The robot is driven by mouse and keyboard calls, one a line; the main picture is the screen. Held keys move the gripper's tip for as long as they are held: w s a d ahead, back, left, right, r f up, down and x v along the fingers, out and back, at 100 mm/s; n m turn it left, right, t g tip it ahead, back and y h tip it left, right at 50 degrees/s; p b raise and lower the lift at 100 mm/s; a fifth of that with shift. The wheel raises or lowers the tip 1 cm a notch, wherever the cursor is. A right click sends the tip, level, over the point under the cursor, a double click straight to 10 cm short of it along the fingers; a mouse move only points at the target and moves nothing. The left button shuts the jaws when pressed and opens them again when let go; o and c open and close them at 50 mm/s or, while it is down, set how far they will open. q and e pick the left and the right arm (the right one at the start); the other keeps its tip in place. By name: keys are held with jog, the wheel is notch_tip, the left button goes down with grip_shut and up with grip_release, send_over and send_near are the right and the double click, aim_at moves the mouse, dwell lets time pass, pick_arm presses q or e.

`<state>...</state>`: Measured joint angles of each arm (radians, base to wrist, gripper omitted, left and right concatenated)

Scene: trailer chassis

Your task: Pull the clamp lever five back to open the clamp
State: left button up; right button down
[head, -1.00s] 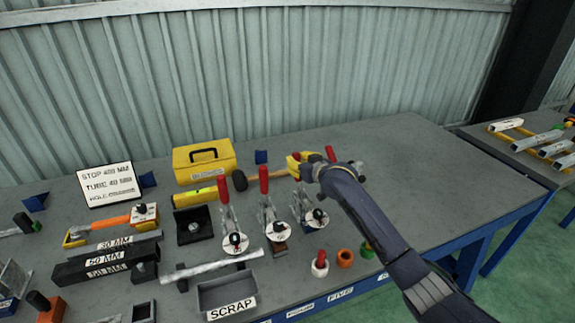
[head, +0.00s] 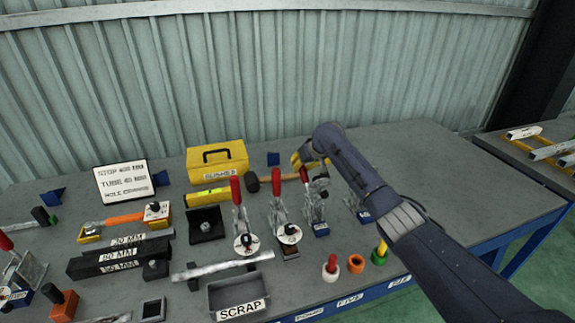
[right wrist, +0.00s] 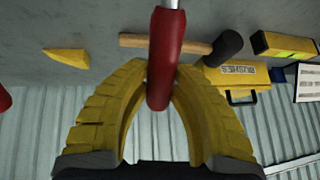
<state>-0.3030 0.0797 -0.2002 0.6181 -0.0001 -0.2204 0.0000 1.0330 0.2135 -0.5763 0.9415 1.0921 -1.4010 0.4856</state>
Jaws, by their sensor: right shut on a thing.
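My left gripper is out of view.
Two clamps (head: 240,220) (head: 280,215) on the left have upright levers and lowered pads. Another clamp (head: 357,208) is partly behind my right arm.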

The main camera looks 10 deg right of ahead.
jog(key=shift+f, duration=0.2)
dwell(0.3)
jog(key=c, duration=1.1)
grip_release()
jog(key=shift+c, duration=0.2)
jog(key=shift+w+r, duration=0.1)
jog(key=shift+r, duration=4.95)
